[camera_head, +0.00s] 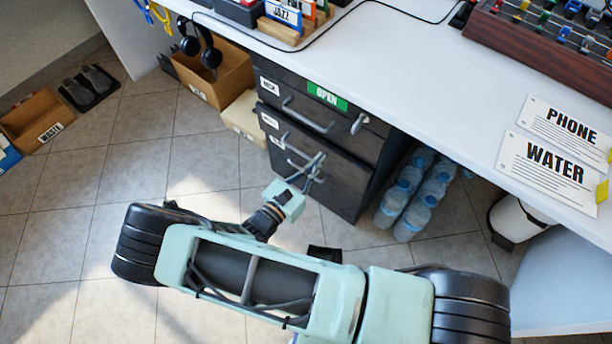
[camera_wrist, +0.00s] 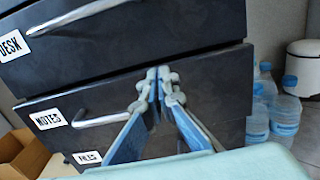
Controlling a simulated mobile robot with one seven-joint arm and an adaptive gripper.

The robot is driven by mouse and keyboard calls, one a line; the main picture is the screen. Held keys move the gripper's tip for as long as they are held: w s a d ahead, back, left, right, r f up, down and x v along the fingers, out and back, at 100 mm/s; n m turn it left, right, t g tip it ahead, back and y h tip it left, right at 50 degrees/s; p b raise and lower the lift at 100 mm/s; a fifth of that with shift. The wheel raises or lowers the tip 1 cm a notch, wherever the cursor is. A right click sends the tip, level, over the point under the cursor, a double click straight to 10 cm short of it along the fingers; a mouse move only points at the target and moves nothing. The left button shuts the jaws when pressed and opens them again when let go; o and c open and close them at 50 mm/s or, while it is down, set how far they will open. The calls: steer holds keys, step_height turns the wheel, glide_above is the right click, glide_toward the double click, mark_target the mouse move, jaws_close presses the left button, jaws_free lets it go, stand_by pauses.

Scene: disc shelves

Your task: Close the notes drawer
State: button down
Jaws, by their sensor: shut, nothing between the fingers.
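The notes drawer (camera_wrist: 215,100) is the dark front with the NOTES label (camera_wrist: 47,120), below the DESK drawer (camera_wrist: 150,35) in the wrist view. Its grey bar handle (camera_wrist: 100,121) is left of my gripper (camera_wrist: 163,80). My gripper is shut and empty, its fingertips at the notes drawer's front, right of the handle. I cannot tell if they touch it. In the head view the notes drawer (camera_head: 342,172) sits in the cabinet under the desk, with my gripper (camera_head: 316,163) before it.
A FILES label (camera_wrist: 87,157) shows below. Water bottles (camera_head: 415,195) stand right of the cabinet, beside a white bin (camera_head: 520,220). Cardboard boxes (camera_head: 222,75) stand left of it. The desk top (camera_head: 430,80) overhangs the cabinet.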

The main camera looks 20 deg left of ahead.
mark_target(329, 149)
steer(key=shift+x, duration=1.1)
steer(key=shift+x, duration=1.3)
